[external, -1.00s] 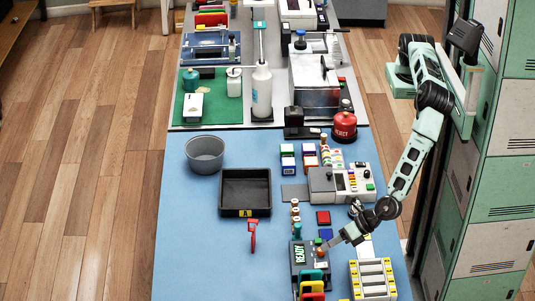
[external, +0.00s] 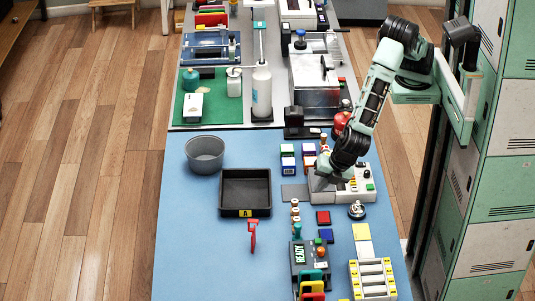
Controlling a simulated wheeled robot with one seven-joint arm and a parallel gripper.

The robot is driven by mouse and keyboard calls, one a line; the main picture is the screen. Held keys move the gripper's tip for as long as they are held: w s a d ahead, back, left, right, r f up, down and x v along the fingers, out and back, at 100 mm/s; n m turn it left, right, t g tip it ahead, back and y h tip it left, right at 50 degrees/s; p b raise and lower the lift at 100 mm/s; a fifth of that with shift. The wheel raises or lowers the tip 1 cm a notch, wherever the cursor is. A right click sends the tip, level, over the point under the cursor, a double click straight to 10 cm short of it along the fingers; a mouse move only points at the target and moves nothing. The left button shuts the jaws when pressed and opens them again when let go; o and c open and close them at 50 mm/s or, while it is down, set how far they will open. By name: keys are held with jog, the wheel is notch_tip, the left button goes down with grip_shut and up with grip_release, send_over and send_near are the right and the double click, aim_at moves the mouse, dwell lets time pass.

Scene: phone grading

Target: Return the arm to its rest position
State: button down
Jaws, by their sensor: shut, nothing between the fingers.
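My arm, mint green and black, reaches from its mount at the right, down and left over the blue table top (external: 185,245). My gripper (external: 316,184) points down over the grey device with coloured buttons (external: 356,186), near its left end and beside a flat grey pad (external: 294,193). It is shut and holds nothing. The wrist hides part of the device, and I cannot tell how high the fingertips are above it.
The red dome (external: 340,122) is partly behind my forearm. Small coloured boxes (external: 288,168) stand just left of the gripper. A black tray (external: 245,209), a grey bowl (external: 205,154) and a dark READY device (external: 305,259) stand around.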

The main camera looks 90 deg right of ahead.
jog(key=s+d+r+m+g+y+b, duration=0.1)
jog(key=s+d+r+m, duration=0.4)
jog(key=s+d, duration=0.5)
jog(key=s+d+r+m+g+y+b, duration=0.1)
jog(key=s+d+r+m, duration=0.4)
jog(key=s+d, duration=0.5)
notch_tip(320, 180, up, 2)
jog(key=d+g+b, duration=0.1)
jog(key=d+g, duration=0.1)
jog(key=shift+s+d+g+y, duration=0.15)
jog(key=shift+g+y, duration=0.15)
jog(key=shift+g, duration=0.1)
dwell(0.8)
